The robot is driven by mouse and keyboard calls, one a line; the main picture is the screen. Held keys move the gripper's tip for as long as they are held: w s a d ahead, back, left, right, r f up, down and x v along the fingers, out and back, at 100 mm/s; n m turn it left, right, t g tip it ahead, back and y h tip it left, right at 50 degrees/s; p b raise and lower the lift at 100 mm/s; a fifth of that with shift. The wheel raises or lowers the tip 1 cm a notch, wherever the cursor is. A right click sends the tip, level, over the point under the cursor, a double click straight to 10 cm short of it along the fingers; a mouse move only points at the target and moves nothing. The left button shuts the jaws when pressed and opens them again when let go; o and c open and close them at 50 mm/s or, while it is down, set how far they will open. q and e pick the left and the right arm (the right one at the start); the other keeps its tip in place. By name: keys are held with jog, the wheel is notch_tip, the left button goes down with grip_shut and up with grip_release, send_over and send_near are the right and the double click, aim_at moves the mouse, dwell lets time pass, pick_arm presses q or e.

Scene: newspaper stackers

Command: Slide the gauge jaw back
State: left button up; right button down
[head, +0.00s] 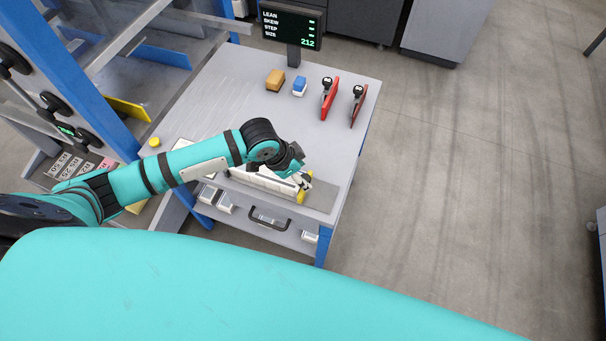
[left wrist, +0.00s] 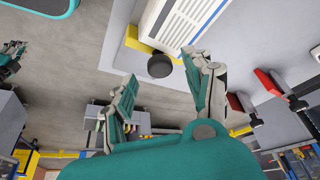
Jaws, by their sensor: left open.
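The gauge (head: 262,180) is a long pale bar lying along the front of the bench. Its yellow jaw (head: 301,195) is at the bar's right end, partly covered by my left gripper (head: 304,180). In the left wrist view the yellow jaw (left wrist: 138,42) has a round black knob (left wrist: 160,66) beside the white ribbed bar (left wrist: 185,20). The fingers of my left gripper (left wrist: 163,92) are spread, with the knob ahead of the gap between them; nothing is held. A small dark and teal gripper shape, seemingly my right gripper (left wrist: 12,58), shows at the left edge, too small to read.
A display (head: 291,26) rises behind. A blue-posted rack (head: 90,85) is at left. Floor is clear at right.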

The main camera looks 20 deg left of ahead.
pick_arm(q)
jog(key=shift+x, duration=1.15)
grip_shut()
